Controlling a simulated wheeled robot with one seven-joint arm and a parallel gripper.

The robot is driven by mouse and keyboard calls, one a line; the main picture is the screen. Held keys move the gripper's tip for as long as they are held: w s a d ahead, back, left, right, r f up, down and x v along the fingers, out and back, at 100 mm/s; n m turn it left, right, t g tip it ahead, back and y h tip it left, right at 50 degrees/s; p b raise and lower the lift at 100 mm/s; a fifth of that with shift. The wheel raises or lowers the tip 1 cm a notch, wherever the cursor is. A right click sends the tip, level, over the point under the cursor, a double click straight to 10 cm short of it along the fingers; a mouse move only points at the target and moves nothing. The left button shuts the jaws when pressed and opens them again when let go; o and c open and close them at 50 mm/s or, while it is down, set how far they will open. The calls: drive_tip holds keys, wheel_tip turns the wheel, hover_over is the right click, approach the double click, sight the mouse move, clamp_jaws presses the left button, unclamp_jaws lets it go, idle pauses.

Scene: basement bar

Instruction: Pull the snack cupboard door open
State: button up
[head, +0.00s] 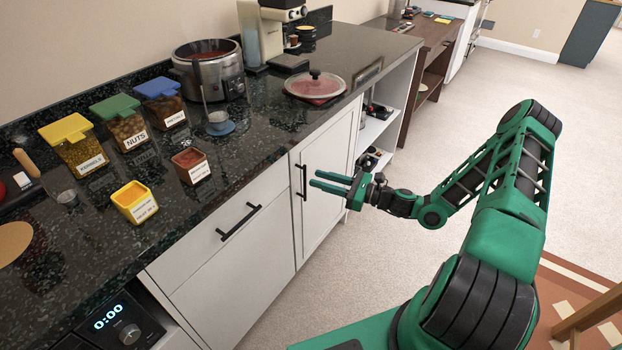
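The white cupboard door (326,150) is below the dark counter and looks shut, flush with the cabinet front. Its upright black bar handle (301,182) is on the door's left side. My gripper (314,179) is in front of the door, with its two green fingers pointing left toward the handle. The fingers are apart with a gap between them, and nothing shows between them. Their tips appear just right of the handle; I cannot tell the exact distance in depth.
A white drawer front (222,228) with a slanting black handle is left of the door. Open shelves (378,128) are to its right. The dark counter (262,125) above holds jars, a pot (212,72) and a lidded pan (315,86). Pale carpet (440,130) is clear beyond my arm.

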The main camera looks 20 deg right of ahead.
drive_tip(key=shift+x, duration=1.65)
